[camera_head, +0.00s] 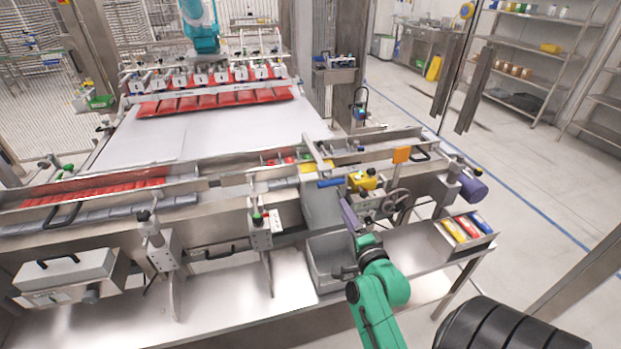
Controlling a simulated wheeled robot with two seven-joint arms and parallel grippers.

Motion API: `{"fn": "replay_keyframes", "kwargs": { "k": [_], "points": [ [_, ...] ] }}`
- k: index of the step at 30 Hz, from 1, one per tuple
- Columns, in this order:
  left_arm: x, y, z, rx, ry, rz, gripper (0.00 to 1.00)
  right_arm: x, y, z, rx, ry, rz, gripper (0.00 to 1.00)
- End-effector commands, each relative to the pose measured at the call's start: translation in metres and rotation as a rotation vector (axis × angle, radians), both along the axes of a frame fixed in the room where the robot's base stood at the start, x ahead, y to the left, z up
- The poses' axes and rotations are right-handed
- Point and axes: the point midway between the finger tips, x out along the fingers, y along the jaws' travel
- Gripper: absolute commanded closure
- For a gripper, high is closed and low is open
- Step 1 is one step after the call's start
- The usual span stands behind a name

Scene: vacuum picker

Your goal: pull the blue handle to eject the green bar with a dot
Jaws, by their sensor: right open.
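The blue handle (331,183) is a short blue bar lying across the machine's front rail, left of a yellow part (362,181). My right arm is green and comes in from the bottom. I cannot make out a green bar with a dot anywhere. My left gripper is not in view.
A tray (488,241) at the right holds red, yellow and blue bars. A handwheel (395,201) and a purple motor (473,186) stand out from the machine's front. The steel shelf (225,291) is mostly bare below the left side.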

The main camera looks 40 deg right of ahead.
Motion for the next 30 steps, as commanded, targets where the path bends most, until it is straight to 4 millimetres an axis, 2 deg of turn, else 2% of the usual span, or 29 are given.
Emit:
{"fn": "replay_keyframes", "kwargs": {
  "k": [5,15,18,23,30],
  "points": [
    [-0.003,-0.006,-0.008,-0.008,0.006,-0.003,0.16,0.019,-0.009,0.002,0.009,-0.022,-0.008,0.44],
    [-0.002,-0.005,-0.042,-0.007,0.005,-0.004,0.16,0.102,-0.037,-0.003,0.008,-0.018,-0.005,0.44],
    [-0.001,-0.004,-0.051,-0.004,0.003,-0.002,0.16,0.12,-0.043,-0.003,0.007,-0.016,-0.006,0.44],
    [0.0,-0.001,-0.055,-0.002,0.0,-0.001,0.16,0.135,-0.049,0.0,0.007,-0.013,-0.006,0.44],
    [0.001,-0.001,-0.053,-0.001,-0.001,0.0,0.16,0.136,-0.049,0.002,0.007,-0.011,-0.005,0.44]
  ]
}}
